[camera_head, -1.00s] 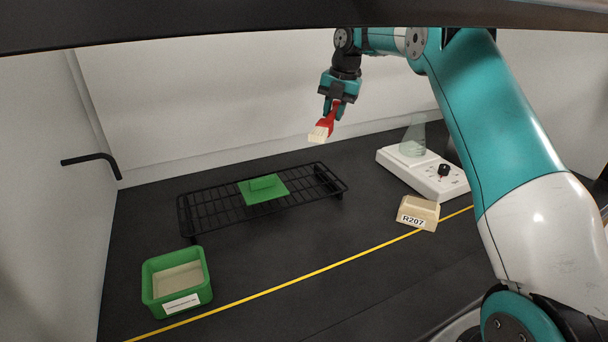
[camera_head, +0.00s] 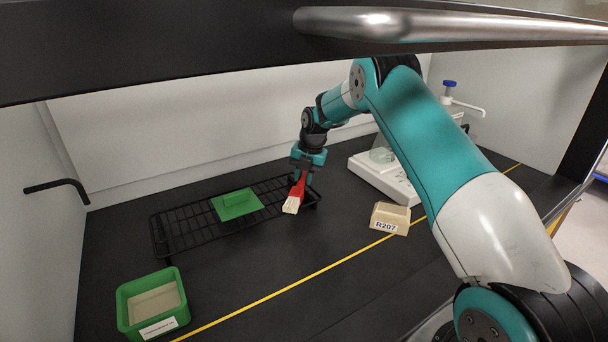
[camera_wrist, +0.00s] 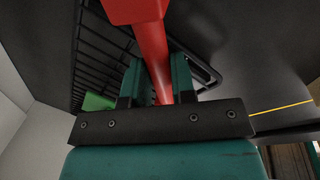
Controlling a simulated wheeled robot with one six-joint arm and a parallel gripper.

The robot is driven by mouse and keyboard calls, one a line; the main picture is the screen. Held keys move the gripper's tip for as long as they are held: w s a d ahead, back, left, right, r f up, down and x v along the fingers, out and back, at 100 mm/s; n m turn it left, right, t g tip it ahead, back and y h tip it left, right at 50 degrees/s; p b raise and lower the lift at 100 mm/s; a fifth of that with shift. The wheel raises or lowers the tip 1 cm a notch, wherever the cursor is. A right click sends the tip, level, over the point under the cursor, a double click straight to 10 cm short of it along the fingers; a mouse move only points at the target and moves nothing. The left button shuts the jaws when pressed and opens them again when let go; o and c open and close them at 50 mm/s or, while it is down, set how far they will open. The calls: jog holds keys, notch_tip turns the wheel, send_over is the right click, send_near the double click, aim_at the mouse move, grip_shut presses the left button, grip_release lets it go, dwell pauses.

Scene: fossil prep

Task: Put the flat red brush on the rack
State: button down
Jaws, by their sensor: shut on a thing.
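My gripper (camera_head: 302,172) is shut on the flat red brush (camera_head: 298,187), which has a red handle and pale bristles pointing down toward the front. In the head view the brush is over or just in front of the right end of the black wire rack (camera_head: 172,240); I cannot tell its exact height. In the wrist view the red handle (camera_wrist: 158,60) runs between the fingers (camera_wrist: 157,82), with the rack's bars (camera_wrist: 100,45) behind it.
A green bin (camera_head: 128,316) with a label stands at the front left. A beige block marked R207 (camera_head: 391,217) and a white device (camera_head: 366,172) with glassware are to the right. A yellow line (camera_head: 272,299) crosses the black bench. A dark shelf edge hangs overhead.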

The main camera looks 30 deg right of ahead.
jog(key=c, duration=0.9)
grip_release()
jog(key=shift+c, duration=0.2)
notch_tip(320, 180, up, 12)
jog(key=s+d+b, duration=0.1)
jog(key=b, duration=0.1)
jog(key=shift+s+d, duration=0.25)
jog(key=shift+d, duration=0.1)
jog(key=shift+f, duration=0.1)
